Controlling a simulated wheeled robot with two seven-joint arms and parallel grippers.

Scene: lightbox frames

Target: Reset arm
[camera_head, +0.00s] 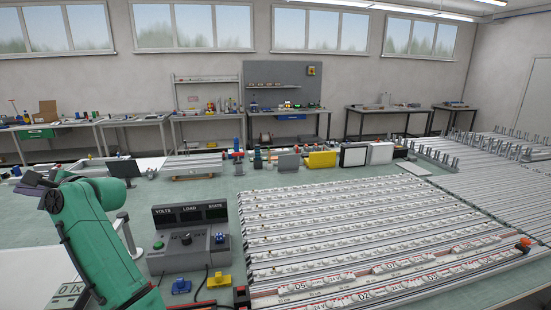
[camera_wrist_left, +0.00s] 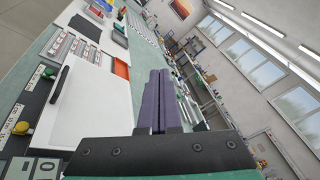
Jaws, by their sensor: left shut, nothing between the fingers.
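My left arm, green, rises from the lower left of the head view. My left gripper (camera_head: 32,187) is at its upper end, with dark purple fingers pointing to the left edge. In the left wrist view, the two purple fingers of my left gripper (camera_wrist_left: 158,100) lie against each other, shut, with nothing between them. They are in the air, apart from the bench. My right gripper is in neither view.
A grey control box (camera_head: 190,238) with dark displays stands right of my left arm. A blue clamp (camera_head: 181,286) and a yellow one (camera_head: 219,281) sit before it. Rows of white modules on rails (camera_head: 340,240) fill the right. A white board (camera_wrist_left: 85,100) shows in the wrist view.

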